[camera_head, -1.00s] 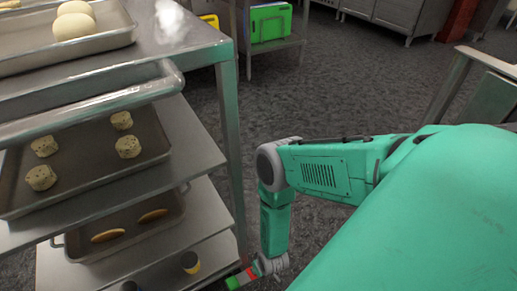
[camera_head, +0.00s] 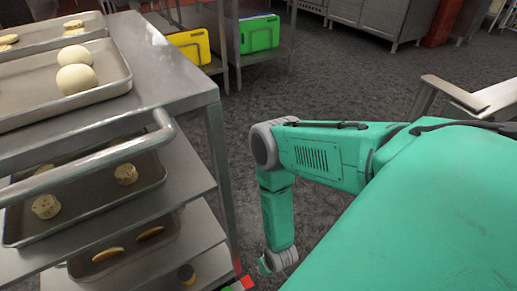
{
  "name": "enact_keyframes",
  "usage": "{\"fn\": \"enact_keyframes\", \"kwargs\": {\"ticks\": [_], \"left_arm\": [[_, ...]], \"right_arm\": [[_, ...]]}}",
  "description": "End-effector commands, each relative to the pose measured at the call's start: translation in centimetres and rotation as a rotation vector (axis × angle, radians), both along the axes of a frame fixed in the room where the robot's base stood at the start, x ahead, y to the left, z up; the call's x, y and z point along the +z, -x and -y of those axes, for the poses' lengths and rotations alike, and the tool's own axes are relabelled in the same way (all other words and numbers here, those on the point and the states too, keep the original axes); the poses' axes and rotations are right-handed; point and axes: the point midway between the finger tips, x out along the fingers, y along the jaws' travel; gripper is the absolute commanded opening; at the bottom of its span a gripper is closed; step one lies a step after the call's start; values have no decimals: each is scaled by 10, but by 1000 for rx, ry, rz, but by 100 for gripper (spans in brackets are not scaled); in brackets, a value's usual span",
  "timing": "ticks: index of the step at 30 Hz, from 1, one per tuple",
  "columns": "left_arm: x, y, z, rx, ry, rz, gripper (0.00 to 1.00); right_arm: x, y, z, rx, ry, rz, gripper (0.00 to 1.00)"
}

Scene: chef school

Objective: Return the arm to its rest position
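My green arm (camera_head: 325,158) reaches from my green body on the right toward the middle of the view. Its elbow joint (camera_head: 264,146) is bent, and the forearm (camera_head: 277,215) hangs down to a grey wrist joint (camera_head: 283,259) near the bottom edge. The forearm is just right of the metal rack, with a narrow gap in the picture. No gripper fingers can be made out, and no held thing is seen. My other arm is not in view.
A metal rack (camera_head: 165,70) stands on the left with dough balls (camera_head: 76,79) and cookies on trays. A small red and green item (camera_head: 240,284) shows by its lower corner. Yellow (camera_head: 190,46) and green boards (camera_head: 259,33) stand behind. A metal frame (camera_head: 485,98) is at right; grey floor lies between.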

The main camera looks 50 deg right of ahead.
Motion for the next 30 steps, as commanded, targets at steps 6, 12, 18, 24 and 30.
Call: {"fn": "enact_keyframes", "kwargs": {"ticks": [6,12,18,24,30], "left_arm": [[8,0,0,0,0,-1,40],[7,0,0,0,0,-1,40],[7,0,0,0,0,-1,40],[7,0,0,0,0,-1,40],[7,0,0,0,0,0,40]], "right_arm": [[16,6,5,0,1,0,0],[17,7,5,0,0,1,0],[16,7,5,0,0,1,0],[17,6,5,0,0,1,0],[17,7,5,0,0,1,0]]}}
